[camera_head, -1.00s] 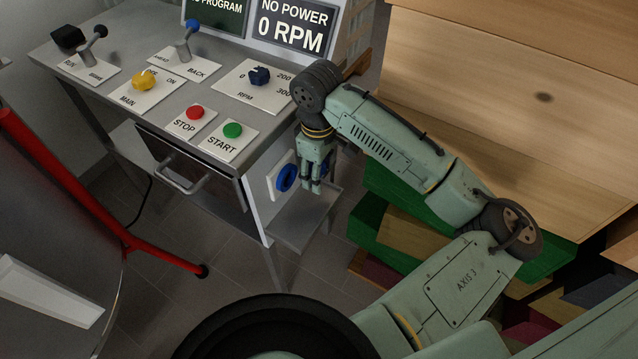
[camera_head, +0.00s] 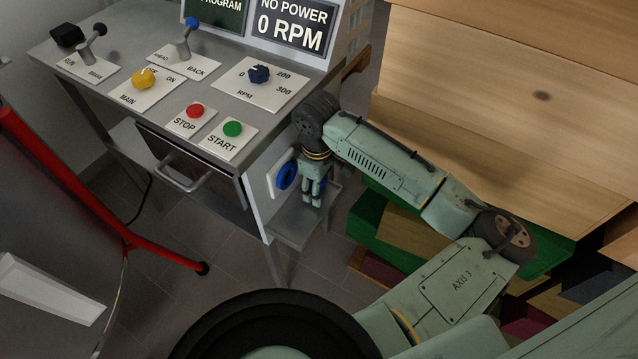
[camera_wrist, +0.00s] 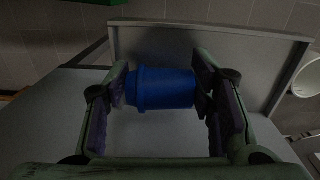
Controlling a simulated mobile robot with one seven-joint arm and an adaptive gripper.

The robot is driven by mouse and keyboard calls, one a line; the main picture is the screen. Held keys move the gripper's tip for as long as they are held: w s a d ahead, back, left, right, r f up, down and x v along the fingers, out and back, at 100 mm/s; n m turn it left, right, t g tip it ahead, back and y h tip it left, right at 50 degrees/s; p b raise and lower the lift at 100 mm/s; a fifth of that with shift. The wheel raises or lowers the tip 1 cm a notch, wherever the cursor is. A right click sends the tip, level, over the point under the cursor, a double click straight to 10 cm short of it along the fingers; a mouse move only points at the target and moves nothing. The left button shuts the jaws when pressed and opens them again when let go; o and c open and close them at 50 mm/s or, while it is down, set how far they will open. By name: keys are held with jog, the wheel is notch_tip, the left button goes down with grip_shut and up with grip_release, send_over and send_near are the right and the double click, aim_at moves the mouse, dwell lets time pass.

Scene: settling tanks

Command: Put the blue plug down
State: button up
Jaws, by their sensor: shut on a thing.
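The blue plug (camera_wrist: 163,89) is a short cylinder with a wider collar at its left end in the wrist view. My gripper (camera_wrist: 165,88) is shut on it, one finger at each end. Beneath it is a grey shelf (camera_wrist: 215,46) with a raised rim. I cannot tell whether the plug touches the shelf. In the head view my gripper (camera_head: 314,200) points down over the shelf (camera_head: 290,228) at the cabinet's side, and its fingers mostly hide the plug.
A blue round socket (camera_head: 286,175) on a white plate is on the cabinet side, close left of my gripper. The control panel (camera_head: 130,105) stands above left. Wooden crates (camera_head: 480,130) stand close on the right. A red-framed object (camera_head: 150,245) is at left.

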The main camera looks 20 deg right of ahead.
jog(key=shift+f, duration=0.35)
jog(key=o, duration=1.3)
jog(key=shift+r, duration=0.1)
notch_tip(320, 180, up, 13)
jog(key=b, duration=0.1)
jog(key=shift+s+a, duration=0.2)
